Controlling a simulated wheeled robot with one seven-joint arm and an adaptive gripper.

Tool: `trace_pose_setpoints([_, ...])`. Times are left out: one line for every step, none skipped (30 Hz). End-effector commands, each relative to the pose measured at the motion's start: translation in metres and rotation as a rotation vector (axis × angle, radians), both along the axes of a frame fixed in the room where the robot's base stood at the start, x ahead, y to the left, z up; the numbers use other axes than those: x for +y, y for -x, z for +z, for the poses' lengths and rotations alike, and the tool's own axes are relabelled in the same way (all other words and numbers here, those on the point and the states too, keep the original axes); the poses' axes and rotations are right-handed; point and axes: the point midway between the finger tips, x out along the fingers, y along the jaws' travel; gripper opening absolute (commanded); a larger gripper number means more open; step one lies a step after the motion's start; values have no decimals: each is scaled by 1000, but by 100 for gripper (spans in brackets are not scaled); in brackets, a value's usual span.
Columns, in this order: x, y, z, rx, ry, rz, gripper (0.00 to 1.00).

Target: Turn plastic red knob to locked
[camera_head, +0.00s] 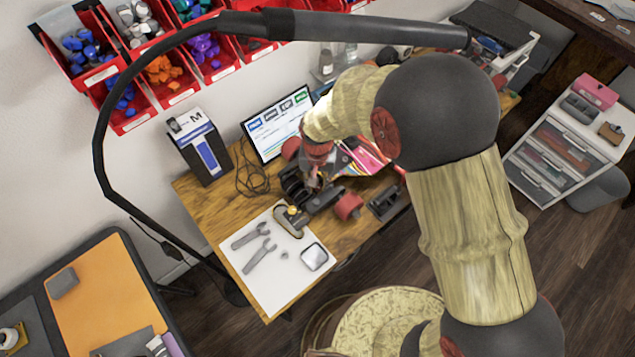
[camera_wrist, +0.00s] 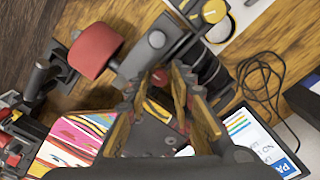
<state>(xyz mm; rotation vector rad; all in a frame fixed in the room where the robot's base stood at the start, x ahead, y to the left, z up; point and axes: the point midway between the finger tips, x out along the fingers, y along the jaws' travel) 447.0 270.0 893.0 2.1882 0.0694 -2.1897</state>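A small dark red knob (camera_wrist: 159,77) shows between my fingertips in the wrist view, partly hidden; I cannot tell its lock position. My gripper (camera_wrist: 156,84) is open around it, with a finger on either side. I see no clear contact. In the head view my gripper (camera_head: 314,181) is over the dark fixture on the desk, and the knob cannot be made out there. A larger red wheel (camera_wrist: 95,50) sits on the dark metal part beside the gripper; it also shows in the head view (camera_head: 348,206).
A skateboard deck with colourful stripes (camera_wrist: 72,143) lies close to my gripper. A monitor (camera_head: 277,125) stands behind on the desk, with loose black cables (camera_head: 252,177) beside it. Wrenches (camera_head: 260,256) lie on a white mat (camera_head: 278,290) at the front left.

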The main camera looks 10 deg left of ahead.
Motion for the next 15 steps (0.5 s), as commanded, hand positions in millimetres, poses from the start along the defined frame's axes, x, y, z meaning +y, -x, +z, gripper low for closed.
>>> trace_pose_setpoints([0, -1, 3, -2, -1, 0, 24])
trace_pose_setpoints([0, -1, 5, -2, -1, 0, 24])
trace_pose_setpoints([1, -1, 9, -3, -2, 0, 24])
trace_pose_setpoints([1, -1, 13, -3, -1, 0, 24])
trace_pose_setpoints([1, -1, 17, -3, -1, 0, 24])
trace_pose_setpoints([1, -1, 24, -4, -2, 0, 24])
trace_pose_setpoints([1, -1, 30, -4, -2, 0, 24])
trace_pose_setpoints([1, -1, 36, -4, -2, 0, 24])
trace_pose_setpoints([1, -1, 44, -5, -3, 0, 24])
trace_pose_setpoints([1, -1, 51, -5, -3, 0, 24])
trace_pose_setpoints([1, -1, 57, -5, -3, 0, 24])
trace_pose_setpoints([1, -1, 65, -4, -2, 0, 24])
trace_pose_setpoints([1, -1, 71, -4, -2, 0, 24])
trace_pose_setpoints([1, -1, 78, -5, -3, 0, 24])
trace_pose_setpoints([1, -1, 85, -4, -2, 0, 24])
